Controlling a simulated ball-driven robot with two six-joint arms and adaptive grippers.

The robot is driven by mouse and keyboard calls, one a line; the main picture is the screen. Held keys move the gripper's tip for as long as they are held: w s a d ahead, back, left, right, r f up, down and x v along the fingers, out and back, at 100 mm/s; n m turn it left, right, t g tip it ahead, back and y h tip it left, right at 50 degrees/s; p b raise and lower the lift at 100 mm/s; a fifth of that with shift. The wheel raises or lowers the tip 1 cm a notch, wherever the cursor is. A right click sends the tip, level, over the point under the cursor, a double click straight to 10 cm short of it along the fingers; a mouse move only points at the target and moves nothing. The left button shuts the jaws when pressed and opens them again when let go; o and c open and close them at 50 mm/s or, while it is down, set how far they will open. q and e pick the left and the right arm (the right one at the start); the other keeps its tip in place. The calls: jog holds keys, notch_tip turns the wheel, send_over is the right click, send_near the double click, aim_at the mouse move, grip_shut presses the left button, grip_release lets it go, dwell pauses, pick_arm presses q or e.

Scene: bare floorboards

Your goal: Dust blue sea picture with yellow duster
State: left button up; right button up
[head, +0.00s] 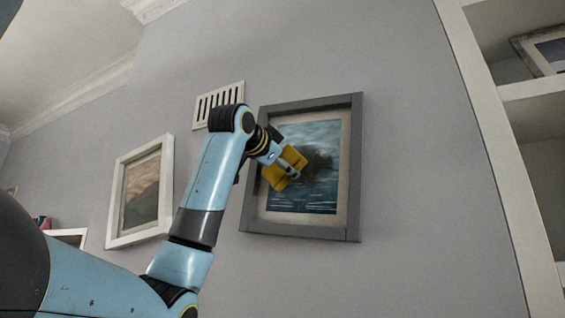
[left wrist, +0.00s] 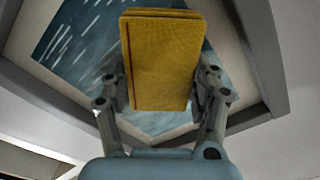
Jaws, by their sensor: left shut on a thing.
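The blue sea picture (head: 328,190) hangs on the grey wall in a dark grey frame with a pale mat. Its blue painted surface also shows in the left wrist view (left wrist: 75,40), behind the duster. My left gripper (head: 290,172) is shut on the yellow duster (head: 281,169) and holds it in front of the picture's left-middle part. In the left wrist view the duster (left wrist: 162,60) sits between the two fingers of the gripper (left wrist: 160,90). I cannot tell whether the duster touches the picture. My right gripper is not in view.
A white-framed picture (head: 140,192) with a pinkish hill hangs to the left. A wall vent (head: 219,104) is above, behind my left arm. White shelves (head: 545,88) with another framed picture (head: 548,50) stand at the right. The wall between the sea picture and the shelves is bare.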

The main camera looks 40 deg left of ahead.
pick_arm(q)
jog(key=shift+w+a, duration=0.1)
jog(key=shift+w, duration=0.3)
jog(key=shift+w+a+p, duration=0.1)
jog(key=shift+w+p, duration=0.2)
jog(key=shift+p, duration=0.1)
